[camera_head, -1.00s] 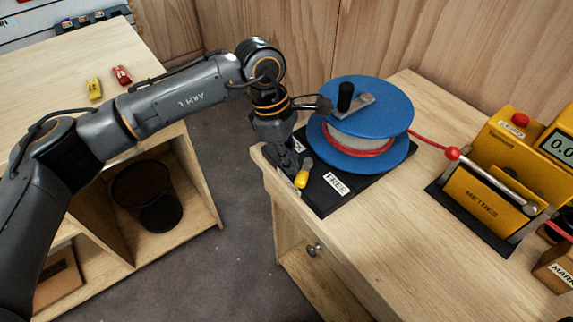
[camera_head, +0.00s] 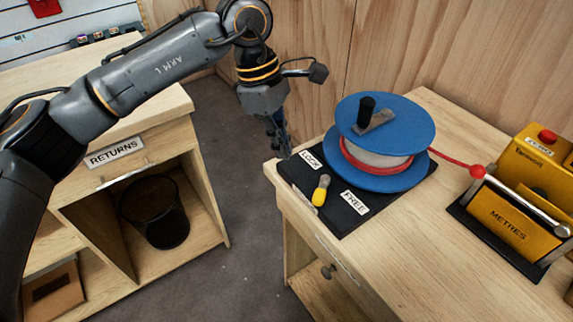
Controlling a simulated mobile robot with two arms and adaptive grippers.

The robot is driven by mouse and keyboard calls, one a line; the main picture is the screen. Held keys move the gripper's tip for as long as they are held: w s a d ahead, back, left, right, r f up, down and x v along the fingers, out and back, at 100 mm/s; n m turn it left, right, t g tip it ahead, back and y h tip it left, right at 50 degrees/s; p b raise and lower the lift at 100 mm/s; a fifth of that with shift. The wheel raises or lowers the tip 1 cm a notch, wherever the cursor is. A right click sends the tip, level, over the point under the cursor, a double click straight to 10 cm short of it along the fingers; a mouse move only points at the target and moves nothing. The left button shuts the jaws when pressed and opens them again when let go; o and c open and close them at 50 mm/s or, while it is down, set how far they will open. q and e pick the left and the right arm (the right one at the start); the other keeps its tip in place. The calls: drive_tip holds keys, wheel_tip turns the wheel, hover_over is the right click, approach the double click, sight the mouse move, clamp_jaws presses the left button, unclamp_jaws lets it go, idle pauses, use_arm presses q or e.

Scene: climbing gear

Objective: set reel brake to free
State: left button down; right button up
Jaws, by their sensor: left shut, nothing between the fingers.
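The reel (camera_head: 384,178) has blue flanges, a black crank knob and red cord. It stands on a black base plate (camera_head: 340,222) at the bench's left end. The brake lever (camera_head: 320,192), grey with a yellow grip, sits on the plate and points toward the front edge. It lies between the white LOCK label (camera_head: 310,160) and the FREE label (camera_head: 355,202). My left gripper (camera_head: 281,148) is shut and empty, pointing down just left of the plate's back corner, apart from the lever. My right gripper is out of view.
A yellow METRES counter (camera_head: 502,222) stands right of the reel, and the red cord (camera_head: 455,163) runs to it. A cabinet marked RETURNS (camera_head: 115,152) with a dark bin (camera_head: 155,212) stands left across a floor gap. Bare bench top (camera_head: 400,245) lies in front.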

use_arm(q)
drive_tip(key=shift+w+a+r, duration=0.15)
drive_tip(key=shift+a+r, duration=0.15)
drive_tip(key=shift+r, duration=0.25)
drive_tip(key=shift+w+a+r, duration=0.15)
drive_tip(key=shift+a+r, duration=0.1)
drive_tip(key=shift+r, duration=0.3)
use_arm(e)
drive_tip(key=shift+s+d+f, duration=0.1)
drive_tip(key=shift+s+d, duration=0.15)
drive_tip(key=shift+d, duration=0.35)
use_arm(q)
drive_tip(key=shift+d, duration=0.1)
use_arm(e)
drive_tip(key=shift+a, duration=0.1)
